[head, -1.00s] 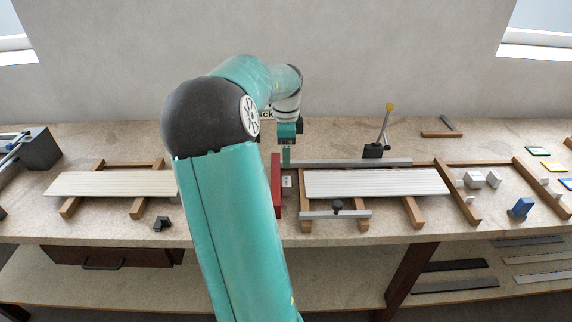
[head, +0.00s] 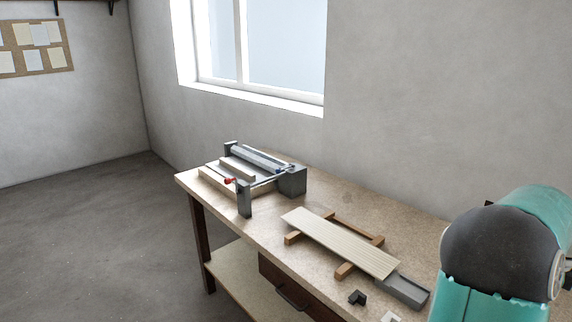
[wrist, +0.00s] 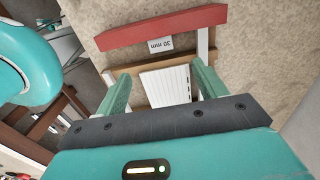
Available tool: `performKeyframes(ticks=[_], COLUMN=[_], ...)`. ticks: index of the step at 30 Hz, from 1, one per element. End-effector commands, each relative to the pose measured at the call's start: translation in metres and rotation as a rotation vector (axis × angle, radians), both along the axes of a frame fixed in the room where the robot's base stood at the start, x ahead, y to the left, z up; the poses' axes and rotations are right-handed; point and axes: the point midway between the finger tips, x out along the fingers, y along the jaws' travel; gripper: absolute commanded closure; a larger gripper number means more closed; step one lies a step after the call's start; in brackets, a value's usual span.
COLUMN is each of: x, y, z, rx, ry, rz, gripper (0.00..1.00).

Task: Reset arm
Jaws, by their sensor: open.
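My gripper (wrist: 160,70) shows in the wrist view with its two green fingers spread apart. A pale slatted profile (wrist: 166,86) shows in the gap between the fingers, lying on a wooden support. I cannot tell how far the fingertips are from it. A red bar (wrist: 160,27) lies beyond the fingertips, with a "30 mm" label (wrist: 160,45) beside it. In the head view my arm stands at the right edge, and my gripper is out of that picture.
In the head view the workbench (head: 335,200) runs along the wall. On it are a grey roller device (head: 292,180), a pale slatted panel (head: 340,243) on wooden supports (head: 345,270), a grey channel piece (head: 405,290) and a small black block (head: 357,298). Open floor (head: 90,240) lies left.

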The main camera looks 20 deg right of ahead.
Motion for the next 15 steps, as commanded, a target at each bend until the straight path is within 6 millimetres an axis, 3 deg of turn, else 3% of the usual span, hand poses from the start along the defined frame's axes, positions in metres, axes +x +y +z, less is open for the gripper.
performKeyframes(ticks=[5,9,15], x=[0.025,0.061,0.096], y=[0.034,0.096,0.198], z=[0.01,0.025,0.047], rx=[0.002,-0.007,-0.064], ry=[-0.051,-0.126,-0.215], rz=[0.168,0.469,0.951], gripper=[0.29,0.29,0.29])
